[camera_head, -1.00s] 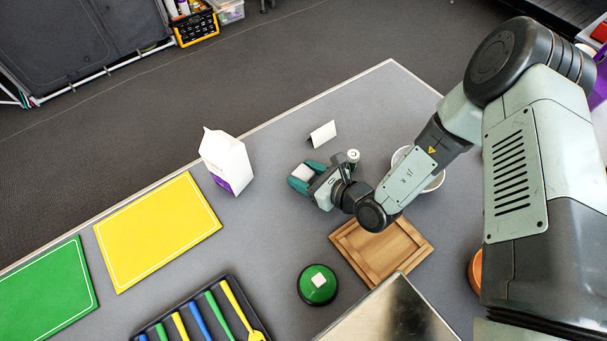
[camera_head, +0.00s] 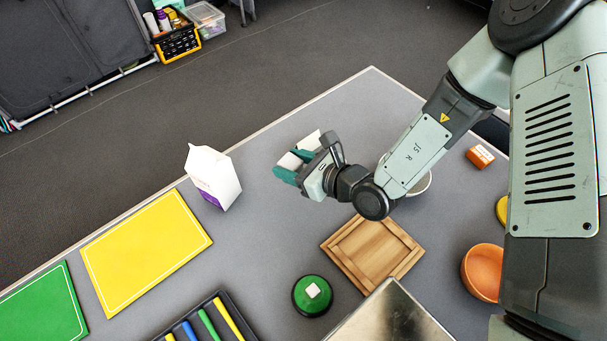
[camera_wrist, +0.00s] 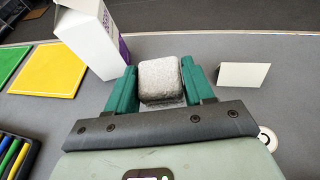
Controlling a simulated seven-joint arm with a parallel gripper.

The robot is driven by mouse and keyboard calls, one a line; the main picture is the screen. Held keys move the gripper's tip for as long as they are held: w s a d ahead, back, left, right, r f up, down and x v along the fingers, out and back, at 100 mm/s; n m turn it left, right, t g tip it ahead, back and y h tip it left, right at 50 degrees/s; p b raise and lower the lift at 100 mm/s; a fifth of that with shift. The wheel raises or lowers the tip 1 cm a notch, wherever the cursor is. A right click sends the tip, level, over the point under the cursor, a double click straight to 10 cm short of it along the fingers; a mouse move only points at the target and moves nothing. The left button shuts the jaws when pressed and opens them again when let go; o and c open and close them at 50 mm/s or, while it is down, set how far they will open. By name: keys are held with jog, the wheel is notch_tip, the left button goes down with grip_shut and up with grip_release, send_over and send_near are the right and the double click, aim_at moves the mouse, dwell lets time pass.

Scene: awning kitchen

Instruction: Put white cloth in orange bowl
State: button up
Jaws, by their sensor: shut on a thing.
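My gripper (camera_head: 289,168) is shut on the white cloth (camera_head: 290,160), with one teal finger on each side of it. In the wrist view the cloth (camera_wrist: 160,79) looks like a compact, pale grey, speckled block with rounded edges. It seems to be held above the grey table, though the gap is hard to judge. The orange bowl (camera_head: 482,272) stands on the table at the right in the head view, beside my arm and well to the right of my gripper. The bowl is not in the wrist view.
A white carton (camera_head: 214,179) stands left of my gripper, and a folded white card (camera_wrist: 243,75) stands close on its right. A pale bowl (camera_head: 421,186) is partly behind my arm. A wooden tray (camera_head: 373,256), green round object (camera_head: 312,296) and metal box (camera_head: 390,318) lie nearer.

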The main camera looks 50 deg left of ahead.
aim_at(293, 163)
notch_tip(293, 163, up, 13)
jog(key=w+d+f+m+t, duration=0.1)
jog(key=w+d+m+t, duration=0.25)
jog(key=w+d, duration=1.35)
jog(key=d+m+t, duration=0.4)
jog(key=d+t, duration=0.1)
jog(key=d, duration=1.9)
jog(key=shift+n+g+h, duration=0.25)
jog(key=shift+h, duration=0.05)
jog(key=f, duration=1.4)
jog(key=shift+w+f, duration=0.15)
jog(key=shift+w, duration=0.15)
jog(key=shift+f, duration=0.25)
